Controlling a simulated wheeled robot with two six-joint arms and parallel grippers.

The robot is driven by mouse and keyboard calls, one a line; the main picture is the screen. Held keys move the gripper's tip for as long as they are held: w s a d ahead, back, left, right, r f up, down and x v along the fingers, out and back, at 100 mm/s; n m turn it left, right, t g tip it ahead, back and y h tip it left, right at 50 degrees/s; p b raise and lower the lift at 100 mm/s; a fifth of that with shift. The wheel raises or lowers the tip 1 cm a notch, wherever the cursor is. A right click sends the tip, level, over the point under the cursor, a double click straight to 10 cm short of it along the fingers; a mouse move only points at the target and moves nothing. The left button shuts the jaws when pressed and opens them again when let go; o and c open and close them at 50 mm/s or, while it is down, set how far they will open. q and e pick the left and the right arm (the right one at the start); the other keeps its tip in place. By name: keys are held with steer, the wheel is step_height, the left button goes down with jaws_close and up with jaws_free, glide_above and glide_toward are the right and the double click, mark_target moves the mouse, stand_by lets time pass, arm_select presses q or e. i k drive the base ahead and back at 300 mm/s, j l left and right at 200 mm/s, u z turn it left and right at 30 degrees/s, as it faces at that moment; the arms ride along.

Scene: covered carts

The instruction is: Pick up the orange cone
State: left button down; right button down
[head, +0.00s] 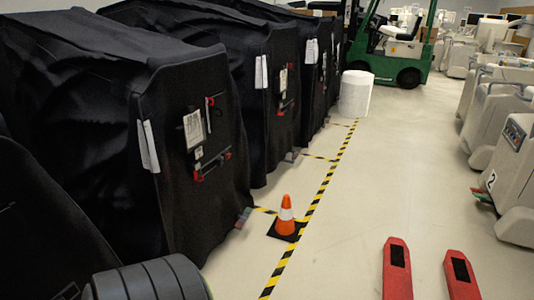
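The orange cone (286,215) stands upright on the pale floor. It has a white band and a flat black square base. It sits by the yellow-and-black floor tape, where a short cross strip meets the long line, to the right of the nearest covered carts. Nothing hides the cone. Neither of my grippers shows in the head view.
Black-covered carts (190,150) line the left side. Two red forks (397,270) lie at the bottom right. A white cylinder (356,94) and a green forklift (402,55) stand farther back. Pale machines (505,140) line the right. The floor between is clear.

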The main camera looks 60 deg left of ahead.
mark_target(284, 228)
steer(key=j+u, duration=0.1)
steer(key=u, duration=1.6)
steer(key=i+l+u, duration=0.15)
steer(key=i, duration=0.3)
steer(key=i+l+u, duration=0.15)
steer(key=i+l, duration=0.15)
steer(key=i, duration=0.2)
steer(key=i+l+u, duration=0.15)
steer(key=i+l, duration=0.15)
steer(key=i, duration=0.15)
